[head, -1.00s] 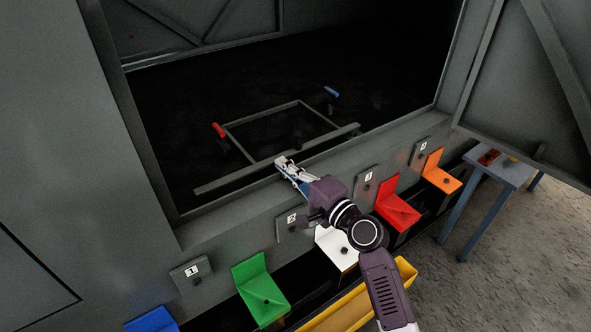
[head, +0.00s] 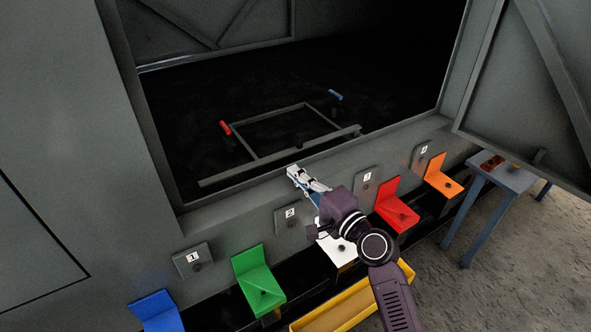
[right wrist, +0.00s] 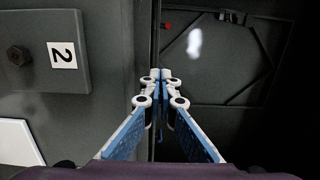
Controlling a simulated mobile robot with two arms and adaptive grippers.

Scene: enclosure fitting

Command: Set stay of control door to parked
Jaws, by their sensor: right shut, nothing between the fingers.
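A large grey door (head: 530,75) with diagonal bracing stands open at the right of the enclosure opening in the head view. No label shows whether it is the control door, and I cannot make out its stay. My right gripper (head: 294,171) is shut and empty at the lower sill of the opening, above the plate marked 2 (head: 290,214). In the right wrist view its fingertips (right wrist: 160,74) meet in front of the opening's edge, and the plate marked 2 (right wrist: 62,54) is to their left. My left gripper is not in view.
Inside the dark enclosure is a grey frame (head: 270,112) with a red handle (head: 225,128) and a blue handle (head: 336,95). Coloured brackets, including green (head: 259,280) and red (head: 397,205), line the front below. A yellow tray (head: 335,312) and a small table (head: 503,174) stand outside.

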